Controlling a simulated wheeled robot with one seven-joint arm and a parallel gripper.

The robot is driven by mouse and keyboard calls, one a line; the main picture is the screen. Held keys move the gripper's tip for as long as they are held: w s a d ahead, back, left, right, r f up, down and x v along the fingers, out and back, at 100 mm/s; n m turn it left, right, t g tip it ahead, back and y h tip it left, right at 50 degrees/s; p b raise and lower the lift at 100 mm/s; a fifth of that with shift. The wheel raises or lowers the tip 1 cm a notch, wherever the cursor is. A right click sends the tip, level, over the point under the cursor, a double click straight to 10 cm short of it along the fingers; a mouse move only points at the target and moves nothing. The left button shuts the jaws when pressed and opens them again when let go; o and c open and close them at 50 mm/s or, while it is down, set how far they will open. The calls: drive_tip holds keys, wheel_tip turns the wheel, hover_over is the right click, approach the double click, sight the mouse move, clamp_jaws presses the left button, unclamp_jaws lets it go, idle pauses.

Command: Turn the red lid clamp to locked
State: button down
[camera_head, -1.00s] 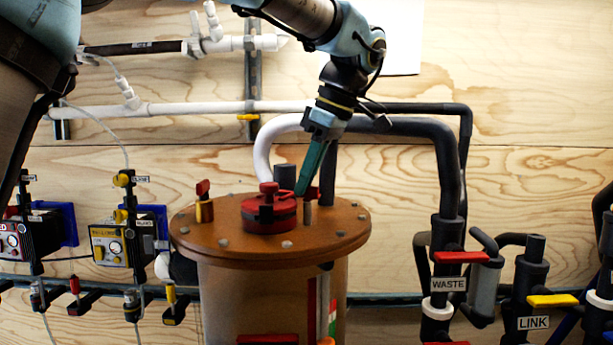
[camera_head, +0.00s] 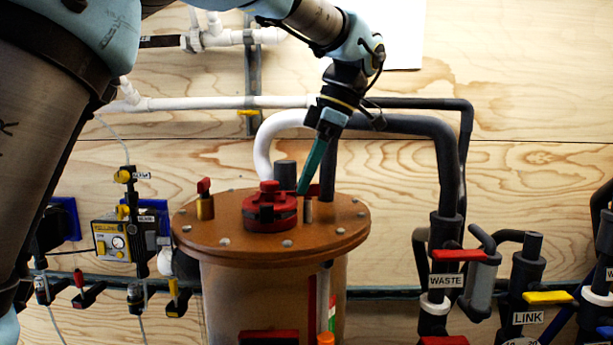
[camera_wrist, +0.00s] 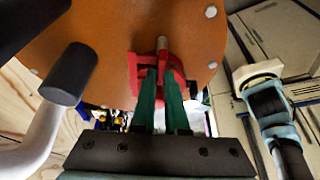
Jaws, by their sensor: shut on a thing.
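The red lid clamp (camera_wrist: 134,74) shows in the wrist view as a red bracket-shaped piece near the lid's edge, with a pale post beyond it. My gripper (camera_wrist: 160,76) has two long green fingers, shut on the red clamp. In the head view my gripper (camera_head: 303,191) points down and slants left. Its tips are just right of the round red cap (camera_head: 268,210), beside a short metal post (camera_head: 308,212). Only a bit of red (camera_head: 314,190) shows by the fingers there. The clamp's exact angle is hard to tell.
The brown round lid (camera_head: 230,240) tops a tank. A red-topped brass fitting (camera_head: 205,205) stands at its left. A dark pipe stub (camera_head: 285,174) and a white pipe (camera_head: 264,150) rise close behind my gripper. The WASTE valve (camera_head: 460,255) is to the right.

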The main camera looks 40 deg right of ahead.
drive_tip(key=c, duration=0.9)
unclamp_jaws()
drive_tip(key=shift+c, duration=0.2)
drive_tip(key=v, duration=1)
drive_tip(key=shift+r, duration=0.4)
drive_tip(key=shift+d, duration=0.1)
